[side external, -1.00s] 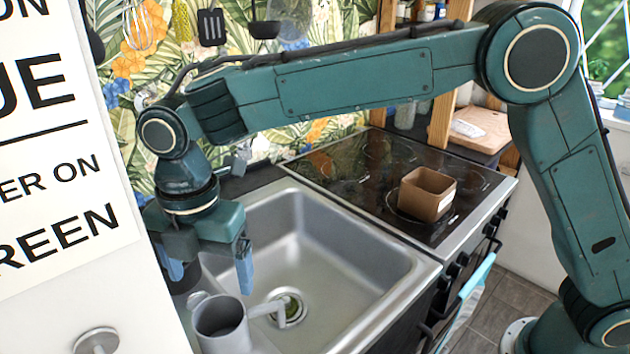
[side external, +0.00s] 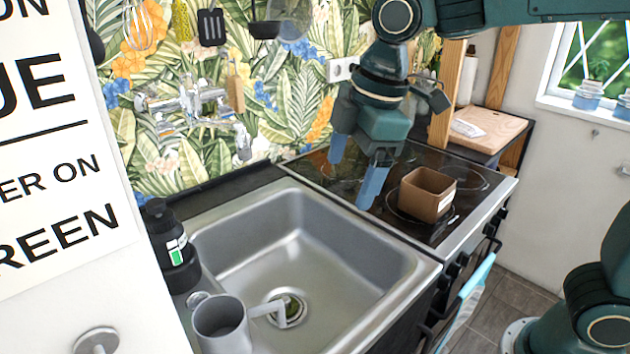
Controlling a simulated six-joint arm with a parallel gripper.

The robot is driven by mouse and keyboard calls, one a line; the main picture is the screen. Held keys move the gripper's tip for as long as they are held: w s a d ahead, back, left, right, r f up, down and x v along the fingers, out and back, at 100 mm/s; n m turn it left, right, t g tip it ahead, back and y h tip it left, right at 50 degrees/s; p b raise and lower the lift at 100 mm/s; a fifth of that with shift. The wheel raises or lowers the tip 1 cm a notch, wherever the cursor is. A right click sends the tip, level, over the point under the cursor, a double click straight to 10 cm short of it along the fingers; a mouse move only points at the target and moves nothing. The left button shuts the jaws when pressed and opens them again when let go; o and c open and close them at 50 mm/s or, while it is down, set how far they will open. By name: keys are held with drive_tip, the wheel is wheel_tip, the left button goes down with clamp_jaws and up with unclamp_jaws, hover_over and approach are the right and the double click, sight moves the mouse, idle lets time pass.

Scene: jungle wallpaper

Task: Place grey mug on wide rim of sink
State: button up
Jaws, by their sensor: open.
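The grey mug (side external: 221,326) stands upright at the near left of the sink (side external: 405,297), on its wide left rim. Its handle points right, over the basin side. My gripper (side external: 353,180) is open and empty, with its blue fingers pointing down. It hangs up and to the right of the mug, in front of the black stovetop and well apart from the mug. The mug's underside is hidden by the picture's lower edge.
A dark soap bottle (side external: 170,240) stands on the sink's left rim behind the mug. A tap (side external: 200,110) is on the back wall. The basin is empty.

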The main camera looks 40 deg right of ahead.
drive_tip(key=s+d+f+m+t+h, duration=0.1)
drive_tip(key=s+d+f+m+t, duration=0.2)
drive_tip(key=s+d+m, duration=1)
drive_tip(key=s, duration=0.3)
drive_tip(key=shift+d+f, duration=0.15)
drive_tip(key=shift+f, duration=0.05)
